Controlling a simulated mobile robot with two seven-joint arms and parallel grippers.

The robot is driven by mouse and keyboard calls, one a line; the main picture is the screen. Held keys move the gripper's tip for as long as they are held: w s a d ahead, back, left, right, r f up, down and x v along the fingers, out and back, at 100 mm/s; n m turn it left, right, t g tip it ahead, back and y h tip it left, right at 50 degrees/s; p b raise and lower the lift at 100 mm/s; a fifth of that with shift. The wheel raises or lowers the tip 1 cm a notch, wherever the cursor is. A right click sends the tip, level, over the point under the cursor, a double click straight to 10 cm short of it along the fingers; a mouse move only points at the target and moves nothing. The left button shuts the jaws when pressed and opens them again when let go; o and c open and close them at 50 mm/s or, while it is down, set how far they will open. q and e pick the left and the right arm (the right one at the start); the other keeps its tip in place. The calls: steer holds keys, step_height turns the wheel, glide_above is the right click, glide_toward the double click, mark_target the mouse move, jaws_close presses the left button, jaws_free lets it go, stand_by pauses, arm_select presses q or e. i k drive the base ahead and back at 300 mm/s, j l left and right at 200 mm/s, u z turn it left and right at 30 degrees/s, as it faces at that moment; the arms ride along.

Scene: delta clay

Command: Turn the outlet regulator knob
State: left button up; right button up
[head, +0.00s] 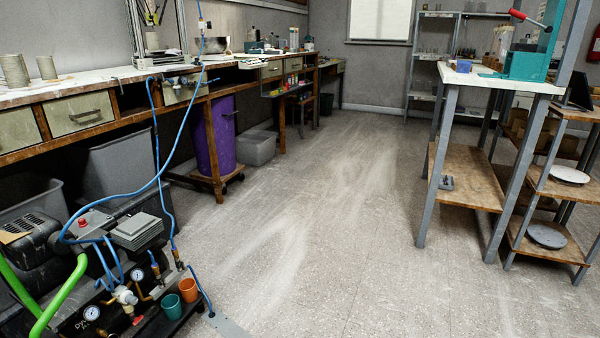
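A small air compressor (105,262) stands on the floor at the lower left. Two round gauges show on its front, one higher (137,274) and one lower (91,313). A pale round fitting (125,296) sits between the gauges and may be the regulator knob, but it is too small to tell. A red button (82,223) is on top of the grey box. Neither of my grippers is in view, and nothing touches the compressor's front fittings.
A blue hose (152,183) runs from the compressor up to the long workbench (130,76). A thick green tube (58,300) crosses the lower left. Orange (188,290) and teal (171,304) cups stand beside the compressor. The middle floor (300,220) is clear. A grey-legged table (500,80) stands right.

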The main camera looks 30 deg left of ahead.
mark_target(130, 298)
steer(key=i, duration=2.7)
steer(key=i+u, duration=0.1)
steer(key=u, duration=3.15)
steer(key=i, duration=0.5)
